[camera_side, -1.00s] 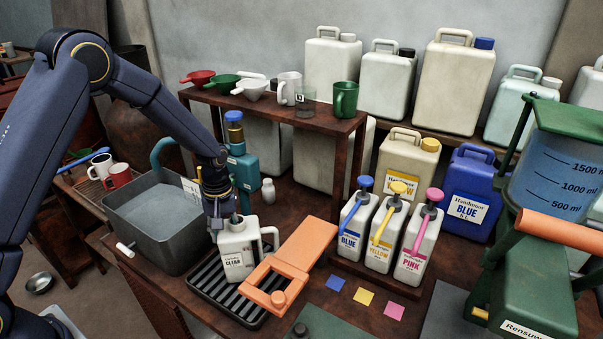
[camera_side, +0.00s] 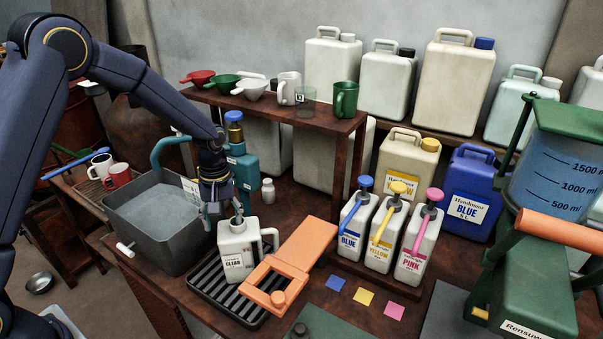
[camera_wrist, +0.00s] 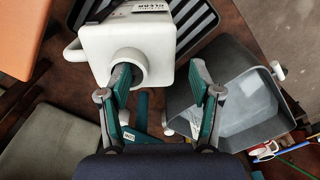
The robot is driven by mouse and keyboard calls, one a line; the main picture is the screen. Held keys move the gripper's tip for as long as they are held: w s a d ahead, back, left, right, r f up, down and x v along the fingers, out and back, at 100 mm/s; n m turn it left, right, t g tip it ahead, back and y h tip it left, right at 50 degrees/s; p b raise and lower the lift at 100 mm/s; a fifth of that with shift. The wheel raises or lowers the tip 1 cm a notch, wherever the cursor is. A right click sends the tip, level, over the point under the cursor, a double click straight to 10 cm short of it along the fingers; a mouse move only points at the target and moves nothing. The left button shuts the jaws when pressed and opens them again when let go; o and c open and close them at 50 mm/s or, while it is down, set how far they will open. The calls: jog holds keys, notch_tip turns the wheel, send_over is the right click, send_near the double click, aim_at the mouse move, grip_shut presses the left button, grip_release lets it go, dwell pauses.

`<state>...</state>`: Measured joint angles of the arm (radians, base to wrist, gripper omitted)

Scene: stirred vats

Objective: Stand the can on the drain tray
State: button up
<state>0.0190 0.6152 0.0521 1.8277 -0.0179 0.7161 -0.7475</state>
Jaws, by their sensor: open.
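The can (camera_side: 237,254) is white with a side handle, an open neck and a "CLEAR" label. It stands upright on the black slatted drain tray (camera_side: 208,287), left of the orange piece. In the wrist view the can (camera_wrist: 95,45) is at upper left, with the tray's slats (camera_wrist: 198,17) behind it. My gripper (camera_side: 222,214) is open and empty, just above the can's top. In the wrist view my gripper (camera_wrist: 160,80) has its left finger overlapping the can's neck opening and its right finger clear of the can. I cannot tell whether that finger touches the neck.
A grey sink basin (camera_side: 150,252) with a teal tap is left of the tray. An orange clamp-like piece (camera_side: 305,250) lies close on the right. Blue, yellow and pink pump bottles (camera_side: 378,238) stand farther right. A shelf (camera_side: 300,118) with cups and scoops is behind.

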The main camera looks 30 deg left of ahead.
jog(key=s+r+m+t, duration=0.2)
jog(key=s+r, duration=0.3)
jog(key=r, duration=0.5)
jog(key=s+r+m+t, duration=0.15)
jog(key=s+r, duration=0.35)
jog(key=r, duration=0.5)
jog(key=s+d+r+m+t, duration=0.1)
jog(key=s+m, duration=0.4)
jog(key=s, duration=0.6)
jog(key=shift+s+d+r+t, duration=0.15)
jog(key=shift+s+r+t, duration=0.25)
jog(key=shift+t, duration=0.25)
jog(key=shift+m, duration=0.25)
